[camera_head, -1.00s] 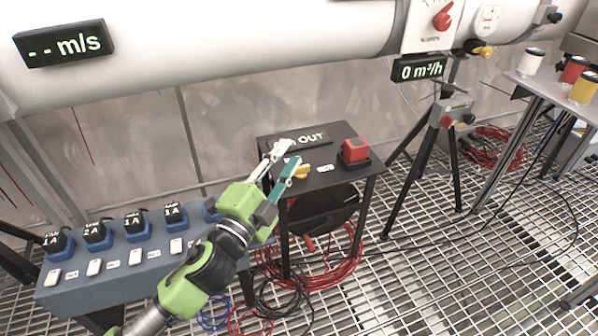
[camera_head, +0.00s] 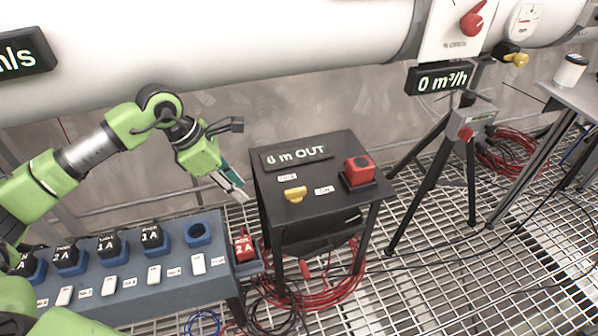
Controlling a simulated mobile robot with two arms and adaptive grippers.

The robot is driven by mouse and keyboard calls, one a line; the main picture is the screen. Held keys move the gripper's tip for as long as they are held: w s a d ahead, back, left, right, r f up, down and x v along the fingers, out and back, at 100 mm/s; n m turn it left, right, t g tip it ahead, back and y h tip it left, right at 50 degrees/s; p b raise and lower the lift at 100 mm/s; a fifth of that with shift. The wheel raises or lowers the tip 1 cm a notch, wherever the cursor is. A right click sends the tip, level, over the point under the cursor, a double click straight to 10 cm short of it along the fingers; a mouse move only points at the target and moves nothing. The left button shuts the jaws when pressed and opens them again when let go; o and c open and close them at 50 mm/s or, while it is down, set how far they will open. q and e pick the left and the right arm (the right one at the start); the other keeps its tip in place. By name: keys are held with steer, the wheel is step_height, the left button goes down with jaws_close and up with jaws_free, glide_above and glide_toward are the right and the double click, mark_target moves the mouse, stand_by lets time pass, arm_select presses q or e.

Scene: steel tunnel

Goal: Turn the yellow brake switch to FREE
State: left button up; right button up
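The yellow brake switch (camera_head: 295,194) sits on the black table (camera_head: 325,212), below a display reading "6 m OUT" (camera_head: 296,157). Its handle lies roughly left to right in the picture. One small white label (camera_head: 287,176) is behind it and another (camera_head: 324,189) is to its right; their print is too small to read surely. My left gripper (camera_head: 238,162) is up and to the left of the switch, apart from it. Its fingers are spread and hold nothing. My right gripper is not in view.
A red button block (camera_head: 358,170) stands at the table's right. A tripod (camera_head: 432,185) stands right. Cables lie on the grating.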

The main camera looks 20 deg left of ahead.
arm_select(q)
glide_above(295, 190)
steer(key=s+a, duration=0.1)
steer(key=a, duration=0.1)
steer(key=shift+s+r+b, duration=0.15)
steer(key=shift+s+b, duration=0.05)
steer(key=shift+b, duration=0.1)
steer(key=b+x, duration=0.1)
steer(key=x, duration=0.3)
steer(key=shift+f, duration=0.2)
steer(key=shift+w+d+f, duration=0.1)
steer(key=shift+d+f, duration=0.05)
steer(key=shift+f, duration=0.1)
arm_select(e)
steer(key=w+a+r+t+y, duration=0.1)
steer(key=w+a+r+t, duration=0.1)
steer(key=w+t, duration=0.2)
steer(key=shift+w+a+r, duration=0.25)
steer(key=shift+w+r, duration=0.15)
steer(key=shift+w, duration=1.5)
arm_select(q)
jaws_close()
